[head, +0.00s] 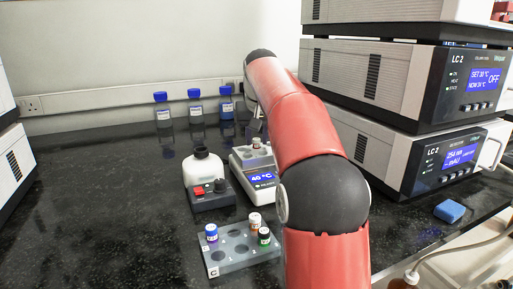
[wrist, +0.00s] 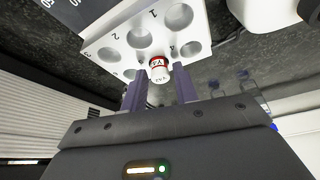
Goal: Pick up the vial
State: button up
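A vial with a red and white cap (wrist: 160,68) stands in the numbered block with holes in the wrist view. In the head view, this block (head: 253,154) sits on the heater showing 40 °C, and a small reddish cap shows on it. My gripper (wrist: 160,76) has one finger on each side of the vial in the wrist view, with the cap between the tips. The gaps are too small to tell whether the fingers touch it. In the head view, my arm hides most of the gripper.
A white bottle (head: 202,168) stands left of the heater. Blue-capped bottles (head: 195,108) stand behind. Stacked LC units (head: 400,140) rise at right. The left bench is clear.

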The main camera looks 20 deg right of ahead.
grip_shut()
jog(key=shift+r, duration=0.15)
